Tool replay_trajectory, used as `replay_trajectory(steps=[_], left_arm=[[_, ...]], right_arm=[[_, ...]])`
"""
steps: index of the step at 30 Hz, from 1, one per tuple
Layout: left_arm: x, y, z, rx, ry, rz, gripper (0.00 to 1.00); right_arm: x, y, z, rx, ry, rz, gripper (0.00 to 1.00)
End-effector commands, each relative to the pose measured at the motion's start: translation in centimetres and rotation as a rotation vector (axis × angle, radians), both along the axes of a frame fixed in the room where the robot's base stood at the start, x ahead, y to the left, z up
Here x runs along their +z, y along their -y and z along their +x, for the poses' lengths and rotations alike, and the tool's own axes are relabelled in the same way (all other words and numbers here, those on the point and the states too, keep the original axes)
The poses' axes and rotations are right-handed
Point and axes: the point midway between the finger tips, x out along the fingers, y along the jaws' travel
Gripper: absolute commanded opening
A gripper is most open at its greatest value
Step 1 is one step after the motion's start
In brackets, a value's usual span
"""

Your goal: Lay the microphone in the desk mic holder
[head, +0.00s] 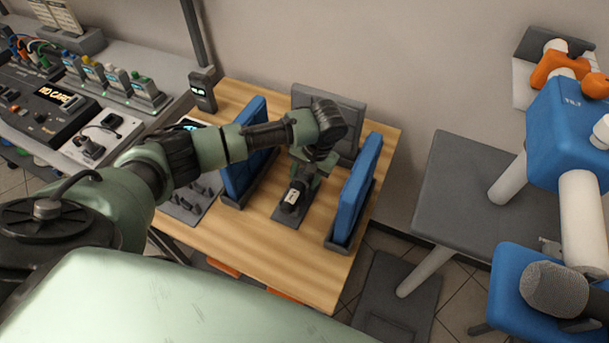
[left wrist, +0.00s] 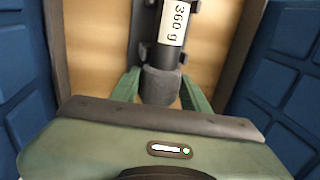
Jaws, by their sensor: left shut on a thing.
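The microphone (head: 291,197) is dark with a white label. In the left wrist view the microphone (left wrist: 171,28) shows the label "360 g", and its thicker grey end lies between my green fingers. My left gripper (head: 299,178) is shut on it, and it also shows in the left wrist view (left wrist: 161,92). The desk mic holder (head: 284,213) is a dark base on the wooden table, under the microphone. In the left wrist view holder prongs (left wrist: 184,56) stand on both sides of the microphone; I cannot tell whether it rests fully on them. My right gripper is out of view.
Blue panels stand left (head: 243,165) and right (head: 357,190) of the holder, with a grey panel (head: 350,112) behind, so side room is narrow. The wooden table (head: 290,272) is clear in front. A console (head: 40,105) is at left; a blue machine (head: 565,130) is at right.

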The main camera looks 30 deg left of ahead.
Motion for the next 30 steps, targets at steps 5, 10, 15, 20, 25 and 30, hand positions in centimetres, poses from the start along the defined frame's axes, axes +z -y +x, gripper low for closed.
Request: replay_trajectory(steps=[5,10,15,20,25,30], left_arm=[[-0.3,0.0,0.0,0.001,-0.001,0.000,0.00],[-0.3,0.0,0.0,0.000,-0.001,0.000,0.68],[-0.3,0.0,0.0,0.000,-0.001,0.000,0.68],[0.4,0.1,0.1,-0.001,0.002,-0.001,0.68],[3.1,0.8,0.1,-0.002,0.003,-0.002,0.68],[6.8,1.6,0.2,-0.001,0.004,-0.003,0.68]], right_arm=[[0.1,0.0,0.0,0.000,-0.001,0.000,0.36],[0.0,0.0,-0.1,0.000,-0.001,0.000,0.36],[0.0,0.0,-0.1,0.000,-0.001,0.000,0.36],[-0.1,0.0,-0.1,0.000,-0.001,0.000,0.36],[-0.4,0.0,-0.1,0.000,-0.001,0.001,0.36],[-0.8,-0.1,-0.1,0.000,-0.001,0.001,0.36]])
